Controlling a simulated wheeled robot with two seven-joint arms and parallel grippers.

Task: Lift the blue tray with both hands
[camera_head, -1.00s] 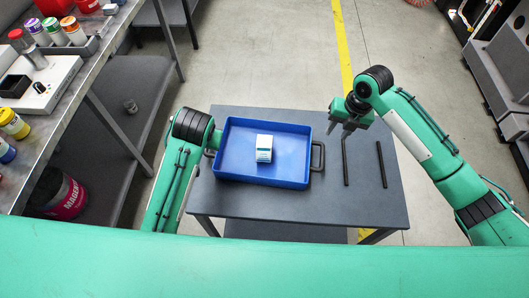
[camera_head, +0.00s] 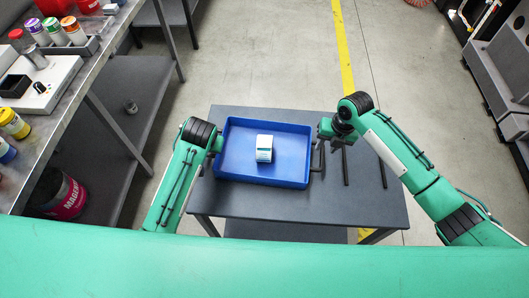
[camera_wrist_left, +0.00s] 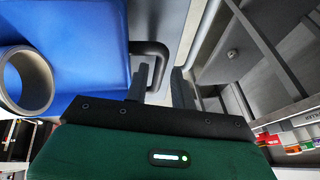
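My left gripper (camera_head: 216,146) is at the tray's left side. In the left wrist view its fingers (camera_wrist_left: 159,88) are apart, with the black left handle (camera_wrist_left: 160,62) between or just beyond them; I see no clamping. The tray's blue side (camera_wrist_left: 95,45) also shows there. My right gripper (camera_head: 328,143) is just above the tray's right handle (camera_head: 317,162). Its fingers look apart and empty, partly hidden by the wrist.
The grey table (camera_head: 370,205) has free room right of the tray, with black bars (camera_head: 381,172) there. A workbench (camera_head: 85,70) with bottles stands at the left. In the wrist view a hollow round thing (camera_wrist_left: 27,80) shows against the blue.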

